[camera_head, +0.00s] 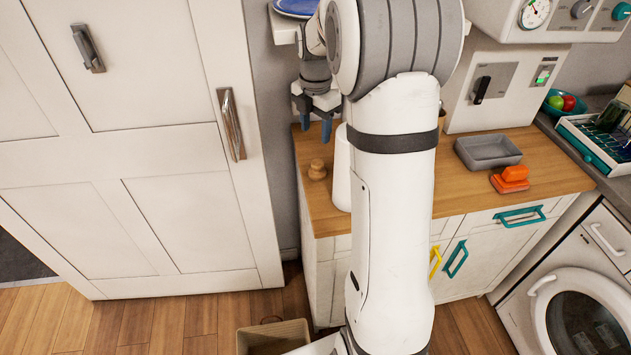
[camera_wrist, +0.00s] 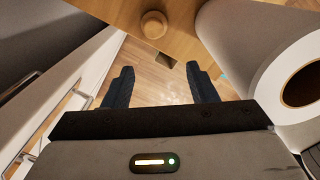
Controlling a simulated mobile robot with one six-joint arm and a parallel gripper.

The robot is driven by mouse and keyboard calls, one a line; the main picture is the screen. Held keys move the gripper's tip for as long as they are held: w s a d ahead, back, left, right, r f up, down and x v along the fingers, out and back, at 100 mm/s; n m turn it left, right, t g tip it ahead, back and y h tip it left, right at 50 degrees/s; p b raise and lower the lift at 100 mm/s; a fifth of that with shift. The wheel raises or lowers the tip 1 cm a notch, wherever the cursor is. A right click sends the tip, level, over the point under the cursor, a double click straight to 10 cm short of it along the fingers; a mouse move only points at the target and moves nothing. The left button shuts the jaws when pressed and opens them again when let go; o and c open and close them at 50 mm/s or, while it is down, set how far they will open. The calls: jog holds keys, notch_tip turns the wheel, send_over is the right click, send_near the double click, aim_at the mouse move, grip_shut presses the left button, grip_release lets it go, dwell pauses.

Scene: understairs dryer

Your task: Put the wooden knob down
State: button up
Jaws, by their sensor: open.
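The wooden knob (camera_head: 317,169) stands on the wooden counter (camera_head: 456,169) near its left edge. In the wrist view the knob (camera_wrist: 154,24) shows at the top, beyond the fingertips and apart from them. My gripper (camera_head: 316,127) is open and empty, with its blue fingers apart behind the knob in the head view. In the wrist view the gap between my fingers (camera_wrist: 160,72) shows only floor. My arm hides the middle of the counter.
A white roll (camera_head: 341,172) stands just right of the knob, and it looms at the right of the wrist view (camera_wrist: 262,42). A grey tray (camera_head: 488,151) and an orange brush (camera_head: 511,179) lie farther right. A tall white door (camera_head: 130,130) stands left; a basket (camera_head: 272,338) is below.

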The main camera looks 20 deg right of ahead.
jog(key=s+a+r+m+t, duration=0.1)
jog(key=s+a+m, duration=0.2)
jog(key=s+m, duration=0.4)
jog(key=s+a+r+m+t, duration=0.1)
jog(key=s+a+m, duration=0.3)
jog(key=s+m, duration=0.4)
jog(key=s+a+m, duration=0.3)
jog(key=s+m, duration=0.4)
jog(key=s, duration=0.3)
jog(key=shift+s+a+r+m+t, duration=0.25)
jog(key=shift+s+r+m+t, duration=0.05)
jog(key=shift+s+r+t, duration=0.1)
